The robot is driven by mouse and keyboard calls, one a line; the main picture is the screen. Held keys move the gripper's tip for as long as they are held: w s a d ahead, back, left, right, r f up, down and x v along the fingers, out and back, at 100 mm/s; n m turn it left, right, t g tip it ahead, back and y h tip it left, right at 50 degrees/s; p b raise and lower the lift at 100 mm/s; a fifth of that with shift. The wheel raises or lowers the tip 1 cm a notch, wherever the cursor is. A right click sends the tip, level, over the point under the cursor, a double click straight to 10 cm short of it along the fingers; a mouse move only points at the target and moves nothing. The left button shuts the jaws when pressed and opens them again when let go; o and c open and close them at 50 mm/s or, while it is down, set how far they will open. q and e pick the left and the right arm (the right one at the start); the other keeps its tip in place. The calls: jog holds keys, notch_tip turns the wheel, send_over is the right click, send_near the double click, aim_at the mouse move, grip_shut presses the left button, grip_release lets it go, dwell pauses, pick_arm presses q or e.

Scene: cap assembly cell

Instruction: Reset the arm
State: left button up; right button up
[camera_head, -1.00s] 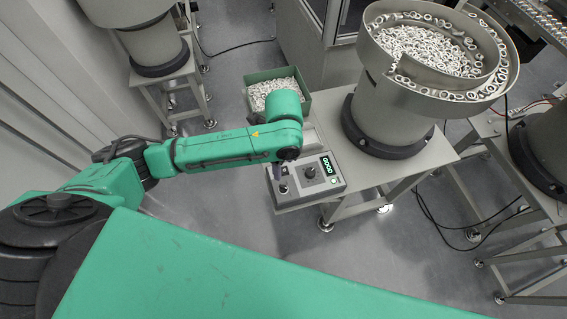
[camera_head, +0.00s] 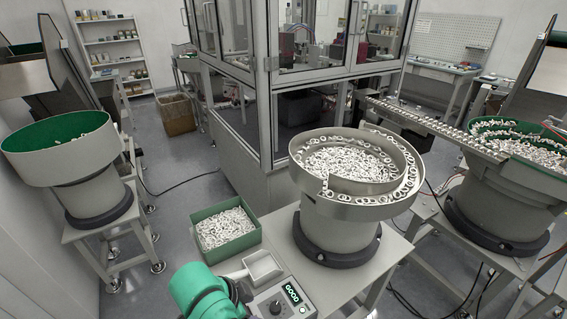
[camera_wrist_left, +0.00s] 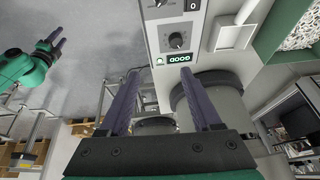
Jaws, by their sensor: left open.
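My left arm (camera_head: 205,292) is green and comes in at the bottom of the head view, beside the control box; its gripper is not visible there. In the left wrist view my left gripper (camera_wrist_left: 158,100) is open, its two dark purple fingers wide apart with nothing between them. The control box (camera_wrist_left: 178,22) with a dial and a lit green display lies beyond the fingertips. The box also shows in the head view (camera_head: 268,308), its display reading GOOD. My right gripper (camera_wrist_left: 57,46) shows small at the left of the wrist view; its opening is unclear.
A green bin (camera_head: 256,236) of white parts and a small light scoop-like tray (camera_head: 262,266) sit beside the control box. A bowl feeder (camera_head: 338,235) full of parts stands to the right. Another feeder (camera_head: 90,190) stands left. A glass-walled cabinet (camera_head: 262,110) is behind.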

pick_arm(q)
jog(key=s+a+f+n+y, duration=0.25)
jog(key=a+n, duration=0.25)
jog(key=a, duration=0.3)
jog(key=s+a+f+n+y, duration=0.1)
jog(key=s+a+n, duration=0.35)
jog(key=a, duration=0.35)
notch_tip(320, 180, down, 24)
jog(key=s+f+b, duration=0.1)
jog(key=s+b, duration=0.1)
jog(key=b, duration=0.1)
jog(key=s+a+f+g+b, duration=0.2)
jog(key=s+f+b, duration=0.1)
jog(key=s+f, duration=1.4)
jog(key=shift+a+f, duration=0.35)
jog(key=shift+f, duration=0.35)
